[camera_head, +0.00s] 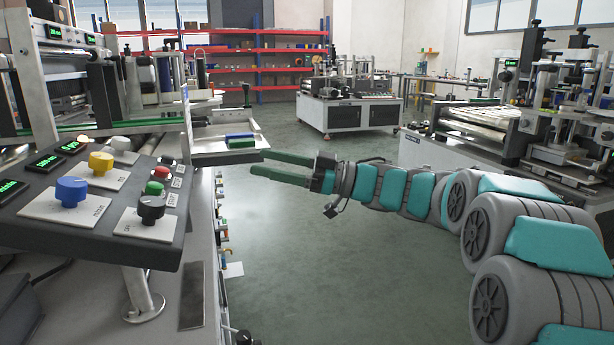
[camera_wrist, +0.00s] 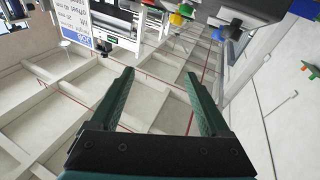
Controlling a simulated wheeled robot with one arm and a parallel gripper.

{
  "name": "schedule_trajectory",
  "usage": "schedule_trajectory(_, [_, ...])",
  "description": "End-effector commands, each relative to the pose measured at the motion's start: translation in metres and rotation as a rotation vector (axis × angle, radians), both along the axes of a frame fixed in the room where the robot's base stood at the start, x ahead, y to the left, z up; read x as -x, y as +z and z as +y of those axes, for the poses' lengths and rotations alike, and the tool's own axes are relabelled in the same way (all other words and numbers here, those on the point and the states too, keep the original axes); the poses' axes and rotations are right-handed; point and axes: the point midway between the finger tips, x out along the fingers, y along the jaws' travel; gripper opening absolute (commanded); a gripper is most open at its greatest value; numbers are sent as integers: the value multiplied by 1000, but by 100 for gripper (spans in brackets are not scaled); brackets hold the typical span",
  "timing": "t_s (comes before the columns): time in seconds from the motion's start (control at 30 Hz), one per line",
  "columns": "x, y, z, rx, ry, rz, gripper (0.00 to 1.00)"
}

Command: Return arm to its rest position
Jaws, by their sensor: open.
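My gripper (camera_head: 284,167) is at the end of my outstretched teal and grey arm in the head view. It points left over the open floor, to the right of the machine. Its two green fingers are apart with nothing between them. In the wrist view the open fingers (camera_wrist: 160,100) also show empty, with the wall and ceiling beams behind them. The fingertips are near the machine's metal tray (camera_head: 218,150), which holds a blue and green item (camera_head: 241,140). I cannot tell whether there is a gap in depth.
A control panel (camera_head: 120,205) with coloured knobs is on the left. Another labelling machine (camera_head: 490,125) stands on the right behind my arm. A white machine (camera_head: 350,110) and red shelves (camera_head: 260,50) are at the back. The grey floor (camera_head: 330,260) below my arm is clear.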

Motion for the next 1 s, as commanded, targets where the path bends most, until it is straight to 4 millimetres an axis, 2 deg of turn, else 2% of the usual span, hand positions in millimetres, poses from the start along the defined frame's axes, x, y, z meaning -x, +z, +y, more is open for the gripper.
schedule_trajectory(0.17, [-38, 20, -11, -8, -248, -31, 81])
schedule_trajectory(0.27, [-67, 27, -29, -1, -447, -31, 81])
schedule_trajectory(0.4, [-99, 26, -72, 43, -742, 2, 81])
schedule_trajectory(0.57, [-112, 0, -132, 137, -1045, 103, 81])
schedule_trajectory(0.67, [-104, -27, -171, 221, -1208, 194, 81])
schedule_trajectory(0.77, [-84, -62, -208, 322, -1347, 310, 81])
schedule_trajectory(0.87, [-51, -105, -239, 443, -1454, 452, 81])
schedule_trajectory(1.0, [15, -166, -269, 632, -1541, 673, 81])
